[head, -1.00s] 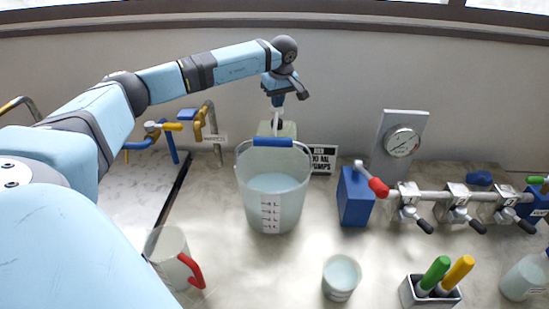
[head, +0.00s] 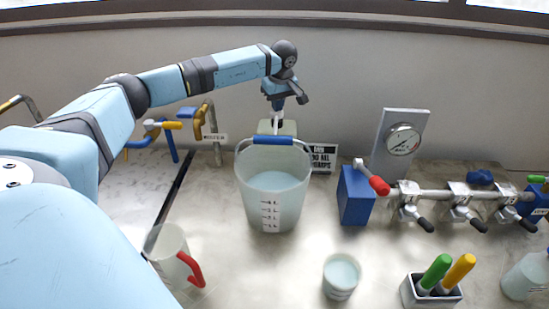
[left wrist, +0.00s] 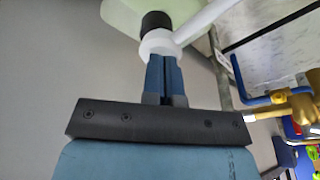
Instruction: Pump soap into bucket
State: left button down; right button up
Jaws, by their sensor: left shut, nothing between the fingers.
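My left gripper (head: 278,104) points down just above the dispenser's pump. In the left wrist view its fingers (left wrist: 166,72) are shut together, empty, with their tips at the white pump head (left wrist: 158,44). The white spout (left wrist: 205,18) runs from the head to the upper right, and a black collar (left wrist: 155,21) is beyond it. My right gripper is not in view.
A mug with a red handle (head: 172,255) and a small cup (head: 341,276) stand in front. Taps (head: 205,122) are at the left.

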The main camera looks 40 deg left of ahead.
pick_arm(q)
jog(key=shift+r+p, duration=1.35)
jog(key=shift+r, duration=0.6)
notch_tip(320, 180, up, 6)
jog(key=p, duration=0.4)
